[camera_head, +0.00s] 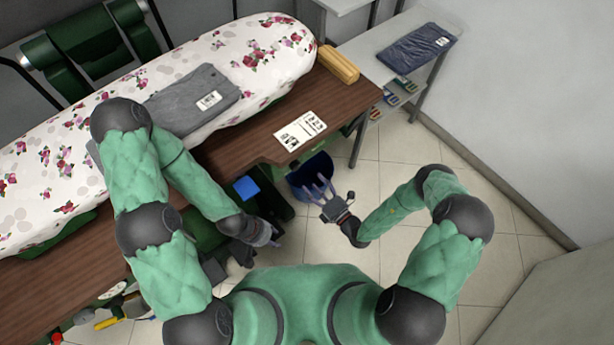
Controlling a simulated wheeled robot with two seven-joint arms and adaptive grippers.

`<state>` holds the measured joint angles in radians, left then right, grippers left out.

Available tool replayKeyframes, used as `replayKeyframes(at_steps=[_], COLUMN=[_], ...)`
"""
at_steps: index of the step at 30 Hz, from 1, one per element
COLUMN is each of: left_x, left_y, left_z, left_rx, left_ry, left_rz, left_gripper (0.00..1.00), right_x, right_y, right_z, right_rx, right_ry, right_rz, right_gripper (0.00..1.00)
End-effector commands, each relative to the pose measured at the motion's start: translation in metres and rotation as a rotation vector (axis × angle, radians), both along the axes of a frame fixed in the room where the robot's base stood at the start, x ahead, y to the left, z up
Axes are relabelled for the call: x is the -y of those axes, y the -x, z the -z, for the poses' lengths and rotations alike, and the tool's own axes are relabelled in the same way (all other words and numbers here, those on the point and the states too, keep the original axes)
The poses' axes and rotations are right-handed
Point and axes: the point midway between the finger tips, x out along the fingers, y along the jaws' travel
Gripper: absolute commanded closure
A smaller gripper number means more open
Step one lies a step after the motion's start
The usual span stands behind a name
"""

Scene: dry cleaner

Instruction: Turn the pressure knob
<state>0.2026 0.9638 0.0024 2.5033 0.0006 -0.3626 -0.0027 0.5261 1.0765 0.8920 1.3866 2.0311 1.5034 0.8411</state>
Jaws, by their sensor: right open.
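No pressure knob can be made out for certain. At the lower left, below the table edge, a small round white dial (113,290) and a small red part (57,338) show; I cannot tell whether either belongs to it. My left gripper (275,243) points down beside the dark equipment under the table; its fingers are mostly hidden by the wrist. My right gripper (320,188) is open and empty, with fingers spread, over the dark blue bin and the tiled floor.
A floral ironing board (270,50) with folded grey trousers (195,100) lies on the brown table (250,150). A printed card (301,130) and yellow block (338,64) lie on the table. A dark blue bin (313,170) stands below. Floor at right is clear.

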Motion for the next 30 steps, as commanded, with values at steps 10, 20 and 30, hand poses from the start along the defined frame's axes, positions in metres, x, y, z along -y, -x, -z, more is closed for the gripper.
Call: replayKeyframes(at_steps=[10, 20, 30], left_x=[0.000, 0.000, 0.000], left_y=[0.000, 0.000, 0.000], left_z=[0.000, 0.000, 0.000], left_rx=[0.000, 0.000, 0.000], left_ry=[0.000, 0.000, 0.000], left_rz=[0.000, 0.000, 0.000], left_gripper=[0.60, 0.60, 0.60], right_x=[0.018, 0.018, 0.016], right_y=[0.024, 0.025, 0.026], right_z=[0.001, 0.001, 0.001], right_rx=[0.000, 0.000, 0.001], right_ry=[0.000, 0.000, 0.003], right_rz=[0.001, 0.001, -0.012], right_gripper=[0.36, 0.36, 0.36])
